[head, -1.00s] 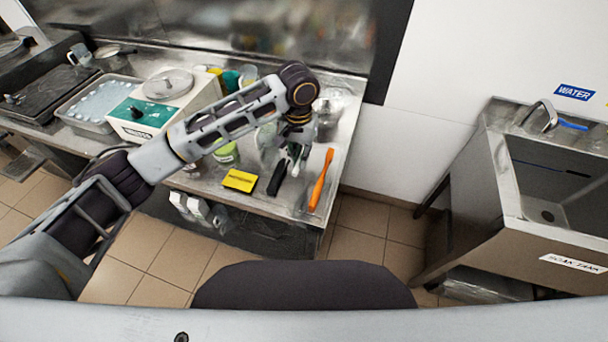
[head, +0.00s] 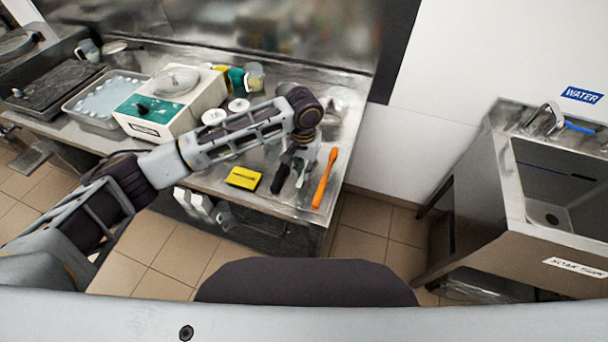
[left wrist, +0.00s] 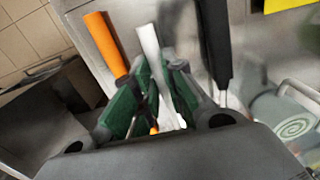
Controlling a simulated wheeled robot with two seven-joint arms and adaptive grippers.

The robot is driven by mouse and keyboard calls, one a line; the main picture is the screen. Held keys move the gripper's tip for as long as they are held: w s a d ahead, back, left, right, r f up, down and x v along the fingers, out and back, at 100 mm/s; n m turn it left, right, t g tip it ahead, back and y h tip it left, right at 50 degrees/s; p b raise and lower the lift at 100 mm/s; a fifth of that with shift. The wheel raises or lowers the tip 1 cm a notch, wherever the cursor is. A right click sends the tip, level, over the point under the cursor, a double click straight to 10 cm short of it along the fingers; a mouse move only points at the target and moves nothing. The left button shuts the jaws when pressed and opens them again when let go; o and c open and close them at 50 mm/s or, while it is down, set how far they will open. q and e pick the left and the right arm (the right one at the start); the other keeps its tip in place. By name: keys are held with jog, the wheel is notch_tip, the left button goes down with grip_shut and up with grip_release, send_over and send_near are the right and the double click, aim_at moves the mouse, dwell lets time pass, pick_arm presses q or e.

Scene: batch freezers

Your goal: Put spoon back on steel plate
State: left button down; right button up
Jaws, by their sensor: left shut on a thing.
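My left gripper (head: 299,158) is low over the right part of the steel table, among several long tools. In the left wrist view its green-padded fingers (left wrist: 158,82) are closed around a slim pale handle (left wrist: 149,45). This looks like the spoon; its far end is hidden by the fingers. An orange-handled tool (head: 324,180) lies just right of the gripper in the head view, and a black-handled tool (head: 280,177) lies just left. I cannot pick out the steel plate with certainty. My right gripper is not in view.
A yellow block (head: 244,178) lies near the table's front edge. A white and green machine (head: 170,105) and a tray of pale pieces (head: 104,100) stand to the left. Cups (head: 253,76) stand behind my arm. A sink (head: 550,190) stands right, across a floor gap.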

pick_arm(q)
jog(key=shift+f, duration=1.85)
jog(key=c, duration=1.5)
grip_release()
jog(key=shift+f, duration=0.1)
notch_tip(320, 180, up, 12)
jog(key=shift+r+b, duration=0.15)
jog(key=shift+b, duration=0.2)
